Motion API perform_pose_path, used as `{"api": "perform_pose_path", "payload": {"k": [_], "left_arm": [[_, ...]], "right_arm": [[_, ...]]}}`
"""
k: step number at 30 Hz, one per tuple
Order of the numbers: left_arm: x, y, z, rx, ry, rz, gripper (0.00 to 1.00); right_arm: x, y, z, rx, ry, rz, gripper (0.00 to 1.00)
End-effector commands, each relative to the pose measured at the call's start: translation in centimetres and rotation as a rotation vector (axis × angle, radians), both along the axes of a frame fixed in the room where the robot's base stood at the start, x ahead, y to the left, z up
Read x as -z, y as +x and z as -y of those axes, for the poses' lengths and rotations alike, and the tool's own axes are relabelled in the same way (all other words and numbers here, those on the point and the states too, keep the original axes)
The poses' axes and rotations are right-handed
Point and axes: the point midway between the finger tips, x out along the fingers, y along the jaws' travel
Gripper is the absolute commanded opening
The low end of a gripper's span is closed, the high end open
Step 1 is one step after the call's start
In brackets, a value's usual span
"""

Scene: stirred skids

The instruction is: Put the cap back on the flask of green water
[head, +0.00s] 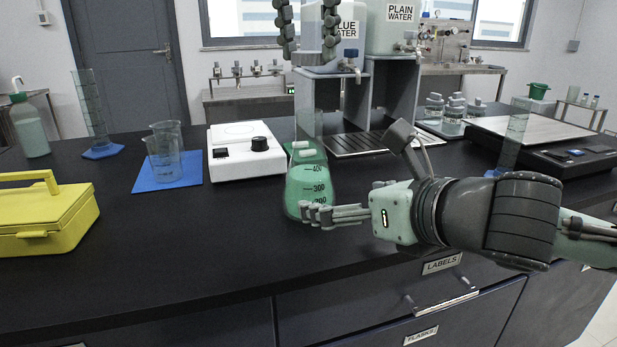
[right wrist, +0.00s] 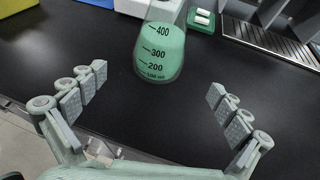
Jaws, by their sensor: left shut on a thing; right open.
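The flask of green water (head: 308,188) stands upright on the dark bench, its clear neck rising above the green. It also shows in the right wrist view (right wrist: 157,50), ahead of the fingers and roughly between their lines. My left gripper (head: 309,57) hangs from the top edge above the flask's neck, fingers pointing down, shut on a small grey piece that looks like the cap (head: 308,59); its outline is hard to see against the tank. My right gripper (head: 350,172) is open and empty at the flask's right front; its fingers (right wrist: 157,82) are wide apart and not around the flask.
A white stirrer (head: 233,165) stands left of the flask. Stir bars lie on a green tray (right wrist: 206,27) behind it. Water tanks on a stand (head: 388,95) are behind. Beakers on a blue mat (head: 190,178) and a yellow box (head: 45,215) are left. The front bench is clear.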

Motion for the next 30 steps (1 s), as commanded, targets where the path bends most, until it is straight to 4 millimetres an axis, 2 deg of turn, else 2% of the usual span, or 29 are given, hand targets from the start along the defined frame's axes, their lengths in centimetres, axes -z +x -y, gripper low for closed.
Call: {"api": "perform_pose_path", "payload": {"k": [12,16,22,30], "left_arm": [[0.0,0.0,0.0,0.000,0.000,0.000,0.30],[0.0,0.0,0.0,0.000,0.000,0.000,0.30],[0.0,0.0,0.0,0.000,0.000,0.000,0.30],[0.0,0.0,0.0,0.000,0.000,0.000,0.30]], "right_arm": [[3.0,6.0,-3.7,-0.001,0.000,-0.002,1.00],[3.7,7.5,-4.5,0.000,0.000,-0.001,1.00],[4.2,8.6,-5.2,-0.001,0.000,-0.001,1.00],[4.3,8.7,-5.2,0.000,-0.001,0.000,1.00]]}}
